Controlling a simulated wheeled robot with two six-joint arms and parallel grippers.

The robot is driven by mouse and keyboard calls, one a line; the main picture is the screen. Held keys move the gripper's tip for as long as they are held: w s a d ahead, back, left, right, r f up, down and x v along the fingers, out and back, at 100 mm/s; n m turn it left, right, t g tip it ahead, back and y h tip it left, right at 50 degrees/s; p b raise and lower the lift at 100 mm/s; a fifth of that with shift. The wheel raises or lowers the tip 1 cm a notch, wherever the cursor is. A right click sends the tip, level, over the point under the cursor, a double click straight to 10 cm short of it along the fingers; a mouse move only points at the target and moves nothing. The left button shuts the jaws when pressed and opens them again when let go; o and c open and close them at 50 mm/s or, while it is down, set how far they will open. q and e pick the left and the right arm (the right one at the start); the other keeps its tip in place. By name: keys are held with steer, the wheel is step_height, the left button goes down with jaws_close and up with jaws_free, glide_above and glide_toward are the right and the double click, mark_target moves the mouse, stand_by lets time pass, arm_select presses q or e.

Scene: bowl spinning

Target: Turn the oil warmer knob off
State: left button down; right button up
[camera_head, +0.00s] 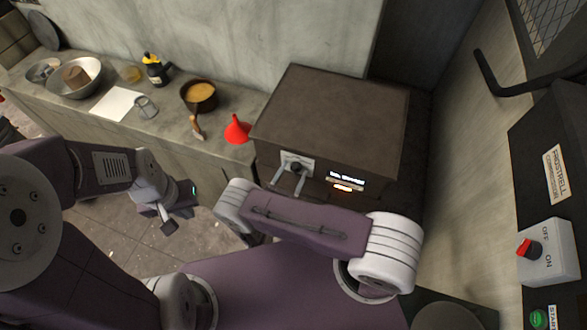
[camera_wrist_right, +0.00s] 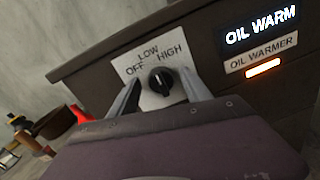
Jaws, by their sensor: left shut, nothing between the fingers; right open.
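The knob also shows in the head view (camera_head: 297,167). A lit OIL WARM sign (camera_wrist_right: 261,23) and a glowing orange lamp (camera_wrist_right: 263,67) are right of it. My right gripper (camera_wrist_right: 160,92) is open, its fingers either side of the knob. My left gripper (camera_head: 168,222) is shut and empty over the floor.
A red funnel (camera_head: 237,130), a pot (camera_head: 199,95), a bottle (camera_head: 154,70) and a metal bowl (camera_head: 75,77) stand on the counter to the left. A compressor switch box (camera_head: 548,252) with a red knob is at the right. Open floor lies below the counter.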

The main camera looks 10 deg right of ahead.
steer(key=shift+s, duration=0.1)
steer(key=shift+c, duration=1)
jaws_close()
steer(key=shift+f+n+t+b, duration=0.15)
steer(key=shift+n+t+b, duration=0.15)
steer(key=shift+n+b, duration=3.4)
steer(key=shift+n+p, duration=0.8)
steer(key=shift+n, duration=0.2)
